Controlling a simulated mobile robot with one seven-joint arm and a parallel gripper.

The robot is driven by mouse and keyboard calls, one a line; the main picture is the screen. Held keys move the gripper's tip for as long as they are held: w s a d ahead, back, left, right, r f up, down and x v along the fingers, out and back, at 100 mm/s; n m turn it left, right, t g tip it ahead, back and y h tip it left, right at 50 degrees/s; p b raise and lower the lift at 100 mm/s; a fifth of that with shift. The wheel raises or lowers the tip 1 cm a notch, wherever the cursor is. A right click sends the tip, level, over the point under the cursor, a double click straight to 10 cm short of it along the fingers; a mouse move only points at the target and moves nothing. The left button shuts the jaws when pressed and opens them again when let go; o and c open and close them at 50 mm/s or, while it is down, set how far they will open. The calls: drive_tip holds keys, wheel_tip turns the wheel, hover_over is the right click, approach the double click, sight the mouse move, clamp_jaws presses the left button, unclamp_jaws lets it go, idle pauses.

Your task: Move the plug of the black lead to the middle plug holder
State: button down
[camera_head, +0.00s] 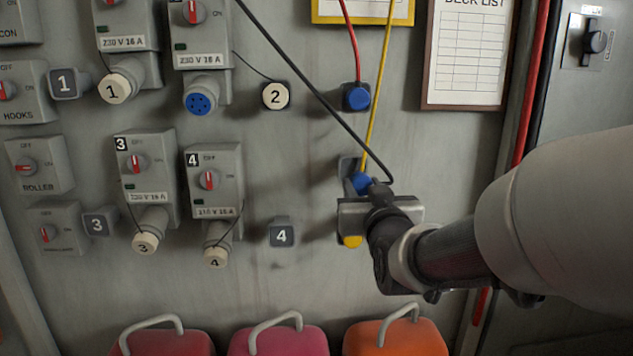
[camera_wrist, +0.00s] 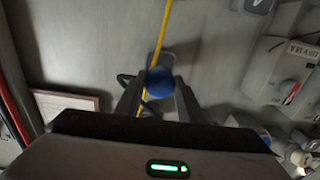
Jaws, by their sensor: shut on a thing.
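The black lead (camera_head: 318,92) runs from the upper left down to my gripper (camera_head: 366,196). Its blue plug (camera_head: 362,182) is between my fingers at the middle plug holder (camera_head: 348,166) of the right-hand column. In the wrist view my fingers close on both sides of the blue plug (camera_wrist: 160,82); a grey holder (camera_wrist: 161,58) shows right behind it. I cannot tell whether the plug is fully seated. The black lead bends beside the plug. My gripper hides most of the holder in the head view.
A blue plug (camera_head: 357,97) with a red lead sits in the upper holder. A yellow lead (camera_head: 380,85) passes close behind my gripper; a yellow plug (camera_head: 352,241) shows below. Numbered plugs and switch boxes (camera_head: 213,180) are left. Colored cases (camera_head: 280,340) stand below.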

drive_tip(key=shift+w+p, duration=0.7)
drive_tip(key=shift+w, duration=2.15)
drive_tip(key=shift+d+b, duration=0.1)
drive_tip(key=shift+b, duration=1.25)
drive_tip(key=shift+w, duration=0.5)
drive_tip(key=c, duration=1.1)
unclamp_jaws()
